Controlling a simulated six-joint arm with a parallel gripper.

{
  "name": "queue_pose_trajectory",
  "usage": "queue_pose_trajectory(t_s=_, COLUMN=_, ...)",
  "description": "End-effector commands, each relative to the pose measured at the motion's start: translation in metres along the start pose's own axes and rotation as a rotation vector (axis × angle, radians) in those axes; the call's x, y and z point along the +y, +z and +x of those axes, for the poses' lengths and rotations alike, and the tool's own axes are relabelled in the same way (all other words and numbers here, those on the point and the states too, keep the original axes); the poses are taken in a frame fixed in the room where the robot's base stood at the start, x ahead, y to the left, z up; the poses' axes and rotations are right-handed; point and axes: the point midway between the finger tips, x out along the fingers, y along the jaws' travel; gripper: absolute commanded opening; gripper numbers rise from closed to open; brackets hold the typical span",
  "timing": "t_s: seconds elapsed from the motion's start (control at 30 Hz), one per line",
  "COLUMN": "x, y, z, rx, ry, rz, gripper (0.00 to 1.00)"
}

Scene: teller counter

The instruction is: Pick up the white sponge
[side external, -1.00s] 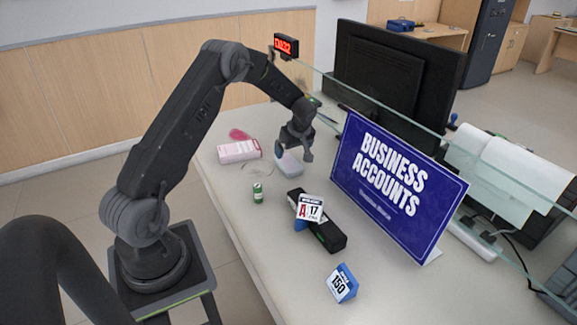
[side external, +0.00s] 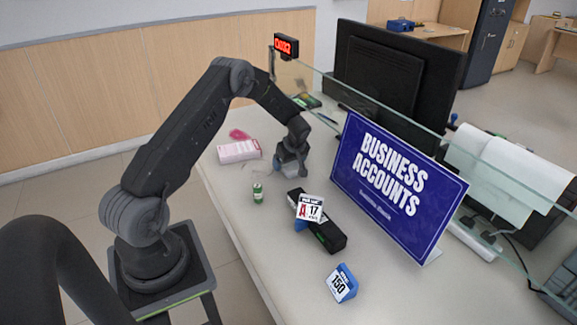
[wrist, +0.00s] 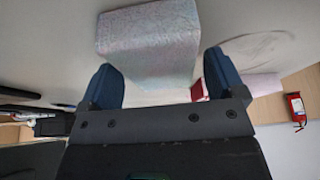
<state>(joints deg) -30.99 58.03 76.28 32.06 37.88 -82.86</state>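The white sponge (side external: 287,168) is a pale, greyish-white block on the counter, partly hidden by my gripper (side external: 290,165) in the side view. In the wrist view the sponge (wrist: 147,42) lies between and beyond the two dark blue fingers of my gripper (wrist: 163,80). The fingers stand apart, one on each side of the sponge. A narrow gap shows at the right finger; I cannot tell whether the left finger touches it.
A pink-and-white box (side external: 239,151) and a green can (side external: 257,193) stand nearby. A black box (side external: 328,234), a date block (side external: 310,207) and a blue number block (side external: 342,283) are nearer the front. A blue sign (side external: 395,185) and glass screen stand at right.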

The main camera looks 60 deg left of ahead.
Motion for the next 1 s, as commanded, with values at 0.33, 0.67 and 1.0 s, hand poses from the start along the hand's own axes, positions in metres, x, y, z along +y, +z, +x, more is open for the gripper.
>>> queue_pose_trajectory(t_s=0.33, x=0.0, y=0.0, z=0.0, rx=0.0, ry=0.0, rz=0.0, gripper=0.55)
queue_pose_trajectory(t_s=0.67, x=0.0, y=0.0, z=-0.001, rx=0.0, ry=0.0, rz=0.0, gripper=0.45)
queue_pose_trajectory(t_s=1.0, x=0.001, y=-0.013, z=-0.029, rx=0.002, ry=0.002, rz=-0.002, gripper=0.45)
